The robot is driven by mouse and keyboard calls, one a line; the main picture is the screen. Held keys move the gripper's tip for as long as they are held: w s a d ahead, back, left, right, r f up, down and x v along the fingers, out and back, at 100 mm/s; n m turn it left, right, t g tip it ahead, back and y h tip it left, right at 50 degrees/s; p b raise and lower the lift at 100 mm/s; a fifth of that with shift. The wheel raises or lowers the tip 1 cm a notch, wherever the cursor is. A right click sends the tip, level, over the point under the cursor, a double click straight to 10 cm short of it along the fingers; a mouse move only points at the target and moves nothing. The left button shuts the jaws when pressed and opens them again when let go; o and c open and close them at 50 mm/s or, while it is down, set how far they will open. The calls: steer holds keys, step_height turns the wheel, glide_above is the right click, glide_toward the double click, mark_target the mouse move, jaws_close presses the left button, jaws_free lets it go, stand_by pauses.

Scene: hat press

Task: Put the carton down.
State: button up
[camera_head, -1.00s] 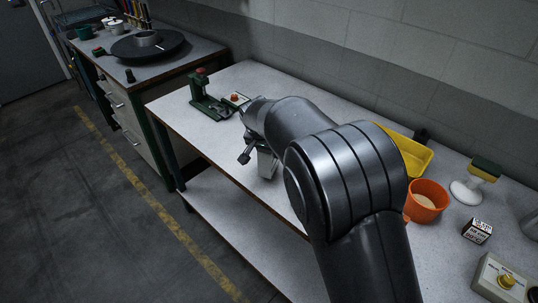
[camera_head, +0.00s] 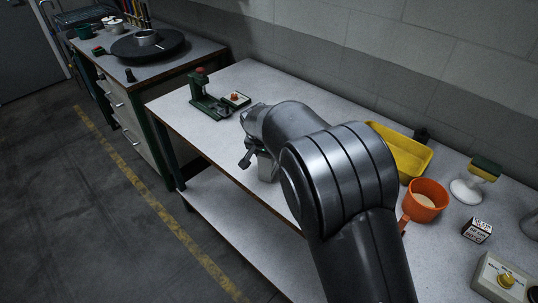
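My gripper (camera_head: 256,160) is over the front edge area of the white-topped bench (camera_head: 205,125), mostly hidden behind my own arm. A dark finger-like part shows at its left. A pale block-like piece (camera_head: 266,168) shows just below the wrist; I cannot tell whether it is a carton or part of the gripper. I cannot see whether the fingers are open or shut. A small box with black and white print (camera_head: 477,231) stands upright on the bench at the right, apart from the gripper.
A green press with a red knob (camera_head: 203,92) stands left of my gripper.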

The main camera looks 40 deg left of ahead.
steer(key=v, duration=1.2)
steer(key=shift+r, duration=0.15)
steer(key=w+d+r+m, duration=0.1)
steer(key=w+d+r, duration=0.25)
steer(key=d, duration=0.75)
steer(key=w+d+r, duration=0.2)
steer(key=d+r, duration=0.2)
steer(key=d, duration=0.7)
steer(key=w+d+r+m, duration=0.1)
steer(key=w+d+r, duration=0.25)
steer(key=d, duration=0.85)
steer(key=s+d+f+m+h, duration=0.1)
steer(key=s+d, duration=0.7)
steer(key=d, duration=0.4)
steer(key=s+d+f+m+t, duration=0.1)
steer(key=s+d, duration=0.8)
steer(key=d, duration=0.4)
steer(key=shift+s+d+f+h, duration=0.15)
steer(key=shift+d+f+h, duration=0.1)
steer(key=shift+d+h, duration=0.15)
